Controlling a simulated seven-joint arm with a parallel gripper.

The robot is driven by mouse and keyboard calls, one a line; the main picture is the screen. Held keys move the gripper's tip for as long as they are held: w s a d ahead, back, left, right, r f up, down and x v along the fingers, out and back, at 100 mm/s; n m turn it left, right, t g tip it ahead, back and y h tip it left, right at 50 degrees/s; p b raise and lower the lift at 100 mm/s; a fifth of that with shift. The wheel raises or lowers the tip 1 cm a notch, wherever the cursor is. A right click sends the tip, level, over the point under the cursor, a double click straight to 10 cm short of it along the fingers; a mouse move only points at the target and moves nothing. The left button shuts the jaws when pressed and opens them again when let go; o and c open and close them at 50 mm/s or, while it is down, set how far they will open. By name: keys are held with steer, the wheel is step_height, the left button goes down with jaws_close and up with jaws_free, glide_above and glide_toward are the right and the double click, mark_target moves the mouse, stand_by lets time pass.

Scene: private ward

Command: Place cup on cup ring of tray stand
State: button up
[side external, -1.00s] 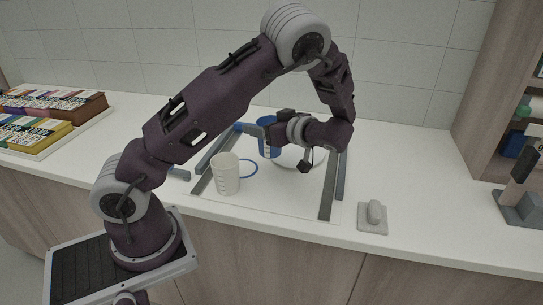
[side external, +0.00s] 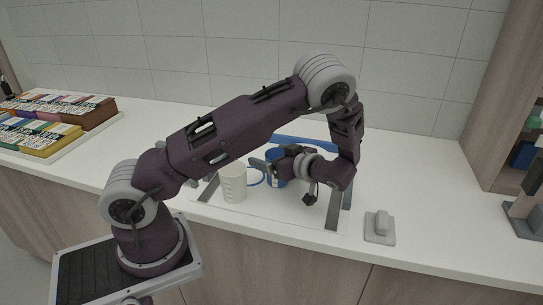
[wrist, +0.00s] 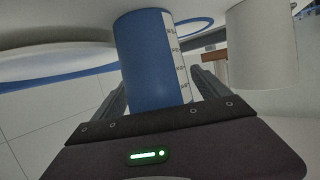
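A blue cup (side external: 275,168) with a white measuring scale is held between the fingers of my gripper (side external: 269,164). In the wrist view the blue cup (wrist: 152,60) stands between both fingers, which are close against its sides. The tray stand (side external: 331,215) has grey legs and a blue upper bar. Its blue cup ring (side external: 256,183) lies just left of the blue cup; part of the ring (wrist: 197,24) shows past the cup in the wrist view. I cannot tell whether the cup touches the ring. My forearm hides much of the stand.
A cream cup (side external: 232,184) stands left of the ring; it also shows in the wrist view (wrist: 262,45). A grey block on a plate (side external: 379,227) lies to the right. Books (side external: 50,120) are at the far left. The counter at the right back is clear.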

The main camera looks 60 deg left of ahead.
steer(key=shift+r, duration=0.1)
steer(key=v, duration=1.2)
steer(key=s+d+r+m+t+h, duration=0.3)
steer(key=s+d+r+m+h, duration=0.2)
steer(key=s+r+m+h, duration=0.2)
steer(key=s+d+r+m+t+h, duration=0.4)
steer(key=s+r+m+h, duration=0.3)
steer(key=s+m, duration=0.4)
steer(key=s+d, duration=0.1)
steer(key=s, duration=0.1)
steer(key=shift+s+r+m+t, duration=0.15)
steer(key=shift+s+m+t, duration=0.15)
steer(key=shift+s+m, duration=0.1)
steer(key=shift+o, duration=0.3)
steer(key=shift+s+d+m+t, duration=0.3)
steer(key=shift+s+d+m, duration=0.05)
steer(key=shift+m, duration=0.25)
